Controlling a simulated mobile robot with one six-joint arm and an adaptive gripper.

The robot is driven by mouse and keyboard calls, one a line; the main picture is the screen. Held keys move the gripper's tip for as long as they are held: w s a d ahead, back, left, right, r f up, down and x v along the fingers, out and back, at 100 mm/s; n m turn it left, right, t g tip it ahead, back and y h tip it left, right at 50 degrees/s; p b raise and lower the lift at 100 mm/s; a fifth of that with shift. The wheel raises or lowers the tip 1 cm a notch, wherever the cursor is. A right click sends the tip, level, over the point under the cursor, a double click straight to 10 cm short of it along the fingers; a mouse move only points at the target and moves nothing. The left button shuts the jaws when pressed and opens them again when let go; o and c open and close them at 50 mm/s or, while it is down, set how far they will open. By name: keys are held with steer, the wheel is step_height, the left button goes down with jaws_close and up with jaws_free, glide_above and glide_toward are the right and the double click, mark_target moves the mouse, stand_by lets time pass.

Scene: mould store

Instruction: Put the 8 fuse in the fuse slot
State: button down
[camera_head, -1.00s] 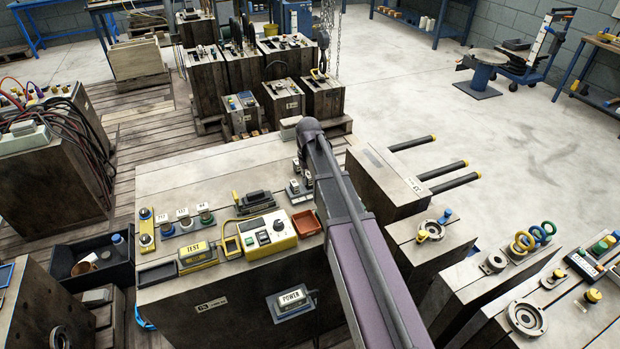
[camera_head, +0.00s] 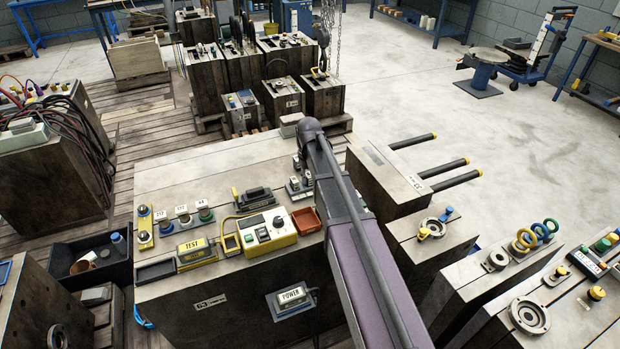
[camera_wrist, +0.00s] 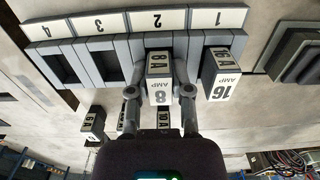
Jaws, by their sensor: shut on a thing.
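In the wrist view my gripper (camera_wrist: 160,91) is shut on the 8 AMP fuse (camera_wrist: 159,94), one finger on each side. The fuse is a dark block with a white label. It is at the slot labelled 2 in the grey fuse rack (camera_wrist: 112,57), with slot walls on both sides; how deep it sits I cannot tell. The 16 AMP fuse (camera_wrist: 221,83) stands in slot 1. Slots 3 and 4 look dark and empty.
Other fuses stand near the gripper: one at left (camera_wrist: 93,123) and a 10 A fuse (camera_wrist: 163,119) partly hidden beneath it. In the head view the block top also carries a yellow tester (camera_head: 267,232) and a red-brown tray (camera_head: 306,219). A grey fixture (camera_wrist: 296,57) is beside the rack.

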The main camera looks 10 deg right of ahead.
stand_by(0.3)
steer(key=shift+c, duration=2.3)
jaws_free()
steer(key=c, duration=0.4)
steer(key=shift+o, duration=0.2)
steer(key=shift+r+p, duration=0.95)
steer(key=shift+r+p, duration=2.8)
steer(key=s+r+m+p, duration=0.1)
steer(key=s+r+p, duration=0.1)
steer(key=s, duration=0.9)
steer(key=s+r+m+p, duration=0.1)
steer(key=s+r+p, duration=0.2)
steer(key=s, duration=0.8)
steer(key=shift+d+r, duration=0.15)
